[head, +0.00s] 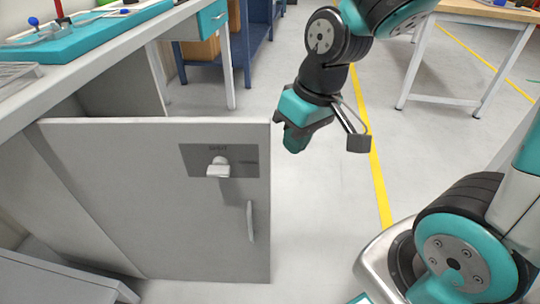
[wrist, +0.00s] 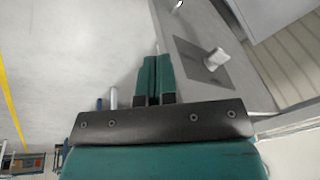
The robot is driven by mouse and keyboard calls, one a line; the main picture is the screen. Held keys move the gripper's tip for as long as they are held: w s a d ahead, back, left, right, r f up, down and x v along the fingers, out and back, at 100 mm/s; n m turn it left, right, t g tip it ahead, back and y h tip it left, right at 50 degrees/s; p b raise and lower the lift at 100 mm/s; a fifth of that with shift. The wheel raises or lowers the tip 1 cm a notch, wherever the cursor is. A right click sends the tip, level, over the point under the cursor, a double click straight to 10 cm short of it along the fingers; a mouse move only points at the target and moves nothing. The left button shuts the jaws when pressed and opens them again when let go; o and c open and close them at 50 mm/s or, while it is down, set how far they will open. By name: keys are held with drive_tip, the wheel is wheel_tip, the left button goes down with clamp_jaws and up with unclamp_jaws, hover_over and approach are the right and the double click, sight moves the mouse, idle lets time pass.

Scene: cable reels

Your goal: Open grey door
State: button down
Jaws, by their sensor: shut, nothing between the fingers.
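The grey door (head: 120,190) is a flat panel at the left of the head view. It stands out from the bench front at a wide angle, with floor visible beyond its top edge. Its face carries a dark plate with a pale knob (head: 218,168) and a small upright handle (head: 250,220) near the free edge. My gripper (head: 295,145) is just right of that free edge, apart from it in the picture and empty, with fingers together. In the wrist view the closed fingers (wrist: 157,62) point along beside the door (wrist: 185,30), with the knob (wrist: 216,58) to their right.
The bench (head: 100,50) runs along the left, with a teal tray (head: 90,38) on top. A grey box-like surface (head: 55,280) sits at lower left. A wooden-topped table (head: 490,10) stands at upper right. Clear floor with a yellow line (head: 375,180) lies right of the door.

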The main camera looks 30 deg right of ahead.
drive_tip(key=w+d+f+n+g+y+p, duration=0.2)
drive_tip(key=w+d+f+n, duration=0.1)
drive_tip(key=w+f+n, duration=0.3)
drive_tip(key=w+d+f+n+g+y+p, duration=0.25)
drive_tip(key=w+d+f+n, duration=0.2)
drive_tip(key=w, duration=0.25)
drive_tip(key=s+a+f+b, duration=0.1)
drive_tip(key=s+a+f, duration=0.5)
drive_tip(key=a+f, duration=0.1)
drive_tip(key=shift+a+f, duration=0.3)
drive_tip(key=shift+a, duration=0.25)
